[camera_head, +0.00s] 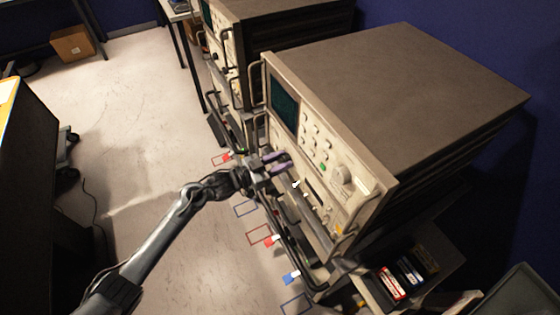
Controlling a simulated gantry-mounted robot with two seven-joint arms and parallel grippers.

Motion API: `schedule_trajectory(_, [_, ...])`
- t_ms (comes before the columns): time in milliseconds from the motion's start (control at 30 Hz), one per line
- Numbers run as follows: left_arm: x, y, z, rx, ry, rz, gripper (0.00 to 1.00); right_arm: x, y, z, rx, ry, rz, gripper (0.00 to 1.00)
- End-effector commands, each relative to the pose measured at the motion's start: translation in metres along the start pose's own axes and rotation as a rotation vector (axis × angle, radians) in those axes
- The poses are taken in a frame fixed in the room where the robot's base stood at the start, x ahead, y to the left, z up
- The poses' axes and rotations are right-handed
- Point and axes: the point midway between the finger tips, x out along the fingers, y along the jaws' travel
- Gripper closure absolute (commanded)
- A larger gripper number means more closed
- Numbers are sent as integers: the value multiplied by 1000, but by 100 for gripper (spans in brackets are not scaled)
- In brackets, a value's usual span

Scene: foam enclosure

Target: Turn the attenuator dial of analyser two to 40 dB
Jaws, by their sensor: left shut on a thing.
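The near analyser (395,85) is a large grey-brown box with a cream front panel, a dark screen (284,103), several small buttons and a large pale knob (344,174). A second analyser (282,22) stands behind it; I cannot read which is number two. My left gripper (284,163) is at the near analyser's front panel, below the screen, with its purple fingers shut on what seems to be a dial. The fingers hide most of that dial, and its dB marking is not readable. My right gripper is not in view.
Metal handles (257,112) stick out from the front panels. A tray with red and blue boxes (389,283) is at lower right. A cardboard box (72,44) sits on the open floor at far left.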

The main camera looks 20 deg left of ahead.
Motion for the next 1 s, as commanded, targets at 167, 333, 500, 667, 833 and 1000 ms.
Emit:
schedule_trajectory(167, [0,0,1,113,-1,1,95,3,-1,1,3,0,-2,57])
schedule_trajectory(333, [0,0,1,264,-1,1,95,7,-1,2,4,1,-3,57])
schedule_trajectory(500, [0,1,2,426,-1,1,95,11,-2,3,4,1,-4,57])
schedule_trajectory(667, [0,1,2,578,-1,2,95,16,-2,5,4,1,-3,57])
schedule_trajectory(833, [0,1,3,740,-1,1,95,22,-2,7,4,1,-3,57])
schedule_trajectory(1000, [0,2,3,902,0,1,95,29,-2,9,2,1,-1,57])
